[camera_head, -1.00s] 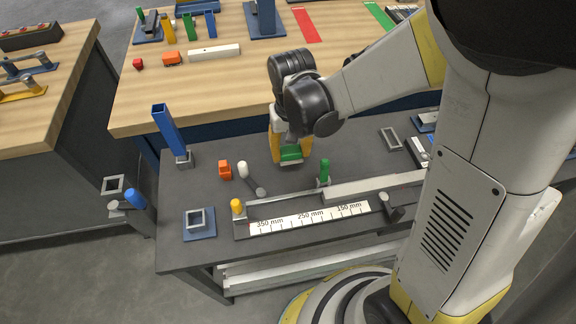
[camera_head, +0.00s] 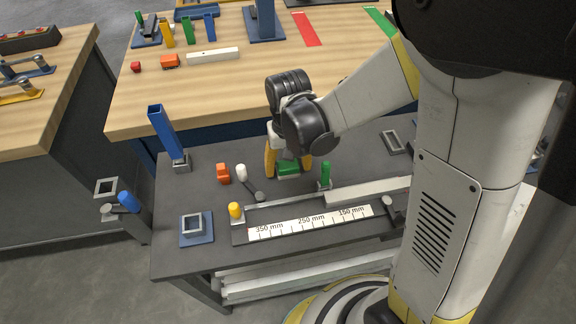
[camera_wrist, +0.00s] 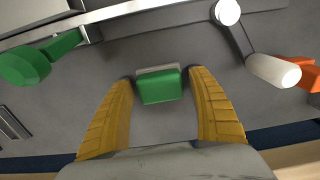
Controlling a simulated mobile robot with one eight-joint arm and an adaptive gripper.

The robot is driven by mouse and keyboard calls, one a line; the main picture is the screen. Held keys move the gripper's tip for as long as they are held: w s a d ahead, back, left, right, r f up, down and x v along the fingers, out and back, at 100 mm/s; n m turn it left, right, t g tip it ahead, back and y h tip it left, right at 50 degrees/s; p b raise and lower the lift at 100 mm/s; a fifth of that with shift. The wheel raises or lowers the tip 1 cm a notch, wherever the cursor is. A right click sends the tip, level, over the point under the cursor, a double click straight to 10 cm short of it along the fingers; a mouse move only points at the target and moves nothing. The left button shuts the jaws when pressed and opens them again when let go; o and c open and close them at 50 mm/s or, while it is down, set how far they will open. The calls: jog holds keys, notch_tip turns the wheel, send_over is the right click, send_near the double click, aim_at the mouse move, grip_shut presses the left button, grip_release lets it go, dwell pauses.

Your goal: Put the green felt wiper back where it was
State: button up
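The green felt wiper (camera_head: 288,168) is a small green block with a grey strip along its edge. It is at the dark bench top, behind the measuring scale, and appears to rest there. My gripper (camera_head: 288,173) points down over it with a yellow finger on each side. In the wrist view the wiper (camera_wrist: 160,87) lies between the fingertips of my gripper (camera_wrist: 161,76), with narrow gaps beside the green part. The fingers look open around it. Whether a fingertip still touches the grey strip is hard to tell.
A green post (camera_head: 326,174) stands close to the right. A white-capped lever (camera_head: 243,174) and orange block (camera_head: 222,173) are to the left. The scale (camera_head: 309,223) and a pale bar (camera_head: 368,190) lie in front. A blue post (camera_head: 167,133) rises at the back left.

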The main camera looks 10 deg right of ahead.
aim_at(288, 164)
notch_tip(288, 164, up, 12)
jog(key=p, duration=0.5)
jog(key=s+d+r+t, duration=0.7)
jog(key=s+d+r, duration=0.2)
jog(key=r, duration=0.1)
jog(key=shift+r, duration=0.4)
dwell(0.7)
